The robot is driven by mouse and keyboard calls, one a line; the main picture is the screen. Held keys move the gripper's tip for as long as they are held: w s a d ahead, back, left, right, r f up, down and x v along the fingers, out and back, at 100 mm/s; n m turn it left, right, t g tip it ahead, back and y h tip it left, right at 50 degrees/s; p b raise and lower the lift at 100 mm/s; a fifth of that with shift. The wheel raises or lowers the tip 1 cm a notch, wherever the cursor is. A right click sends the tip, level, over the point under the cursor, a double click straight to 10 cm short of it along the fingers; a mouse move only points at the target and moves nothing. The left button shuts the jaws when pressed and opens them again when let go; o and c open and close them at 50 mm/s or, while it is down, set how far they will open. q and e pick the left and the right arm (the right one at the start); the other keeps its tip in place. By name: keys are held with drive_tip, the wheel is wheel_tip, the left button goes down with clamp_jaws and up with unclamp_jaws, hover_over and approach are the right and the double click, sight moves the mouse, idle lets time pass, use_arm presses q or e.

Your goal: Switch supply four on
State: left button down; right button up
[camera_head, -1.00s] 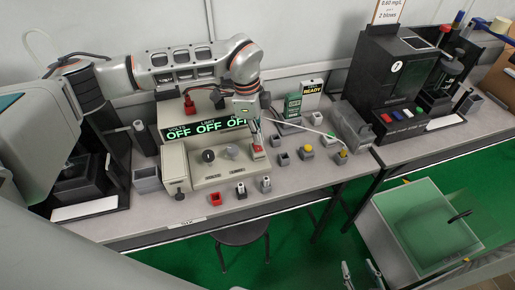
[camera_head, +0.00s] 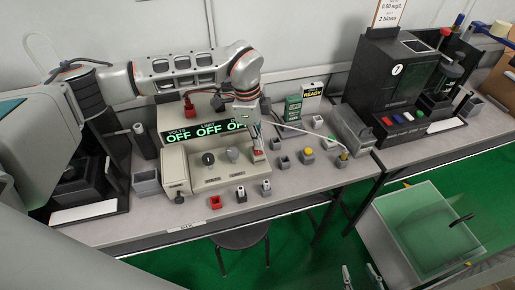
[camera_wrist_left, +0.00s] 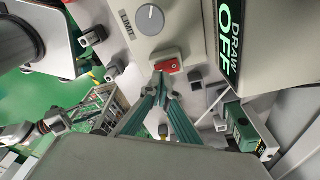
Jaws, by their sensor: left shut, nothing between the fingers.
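A beige power supply (camera_head: 211,180) stands on the bench with two knobs and a display (camera_head: 208,131) reading OFF in green. A red rocker switch (camera_head: 258,156) sits at the right of its front panel. It shows large in the left wrist view (camera_wrist_left: 168,65). My left gripper (camera_head: 257,146) is shut and empty, its tips right at the near edge of the switch. I cannot tell whether they touch it. No number four is readable on the supply. Two fingertips of my right gripper (camera_head: 360,277) stand apart at the bottom edge, over the floor.
Grey sockets and a yellow button (camera_head: 307,156) stand right of the supply. Green and READY-marked boxes (camera_head: 312,97) are behind. A white cable crosses there. A black tester (camera_head: 397,75) occupies the right bench. Red, black and grey small pieces (camera_head: 215,202) lie along the front edge.

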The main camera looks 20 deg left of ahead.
sight(258, 152)
use_arm(q)
drive_tip(key=shift+f+b, duration=0.4)
drive_tip(key=shift+f, duration=0.65)
idle(1.0)
drive_tip(key=shift+r+p, duration=1.45)
drive_tip(key=shift+r, duration=0.6)
drive_tip(key=shift+r+p, duration=1)
drive_tip(key=shift+r, duration=0.55)
drive_tip(key=shift+s+f, duration=0.1)
drive_tip(key=shift+f, duration=0.05)
